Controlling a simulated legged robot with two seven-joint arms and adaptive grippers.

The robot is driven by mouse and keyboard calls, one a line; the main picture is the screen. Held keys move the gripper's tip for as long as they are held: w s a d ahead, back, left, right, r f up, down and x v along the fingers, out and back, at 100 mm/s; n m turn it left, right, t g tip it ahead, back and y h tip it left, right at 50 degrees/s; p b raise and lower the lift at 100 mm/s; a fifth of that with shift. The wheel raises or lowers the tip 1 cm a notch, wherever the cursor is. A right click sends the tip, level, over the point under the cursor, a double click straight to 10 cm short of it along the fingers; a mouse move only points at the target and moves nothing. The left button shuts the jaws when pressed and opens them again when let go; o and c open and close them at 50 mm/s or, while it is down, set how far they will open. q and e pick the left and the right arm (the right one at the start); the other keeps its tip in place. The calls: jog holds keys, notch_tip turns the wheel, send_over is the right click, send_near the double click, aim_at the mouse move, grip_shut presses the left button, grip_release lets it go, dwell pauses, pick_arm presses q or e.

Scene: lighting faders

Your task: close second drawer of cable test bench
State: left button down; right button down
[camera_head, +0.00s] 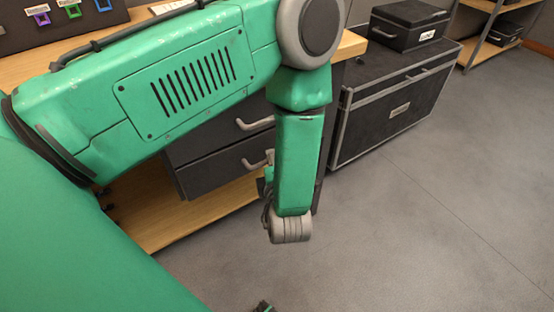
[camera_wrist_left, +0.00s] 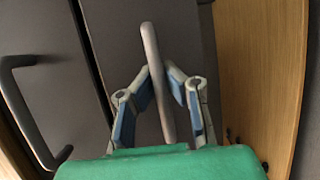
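The cable test bench has dark drawers with grey bar handles. The lower visible drawer (camera_head: 212,172) stands out a little from the bench front. Its handle (camera_head: 254,163) also shows in the left wrist view (camera_wrist_left: 152,60). The drawer above (camera_head: 228,122) has its own handle (camera_head: 252,124), at the left of the wrist view (camera_wrist_left: 12,95). My left gripper (camera_wrist_left: 160,85) is open, with one blue-padded finger on each side of the lower handle; I cannot tell whether they touch it. In the head view my forearm hides most of this gripper. My right gripper is not in view.
A wooden shelf (camera_head: 160,215) lies below the drawers and shows as a wooden panel (camera_wrist_left: 255,70) in the wrist view. A black case (camera_head: 395,105) with a smaller case (camera_head: 408,24) on top stands right of the bench. The grey floor (camera_head: 430,220) in front is clear.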

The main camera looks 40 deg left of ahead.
pick_arm(q)
jog(key=shift+s+a+f, duration=0.1)
jog(key=shift+s, duration=0.05)
jog(key=c, duration=1.7)
grip_release()
jog(key=shift+o, duration=0.5)
jog(key=shift+a, duration=0.1)
jog(key=shift+s+d, duration=0.1)
jog(key=shift+d, duration=0.25)
jog(key=v, duration=1.1)
jog(key=shift+s, duration=0.2)
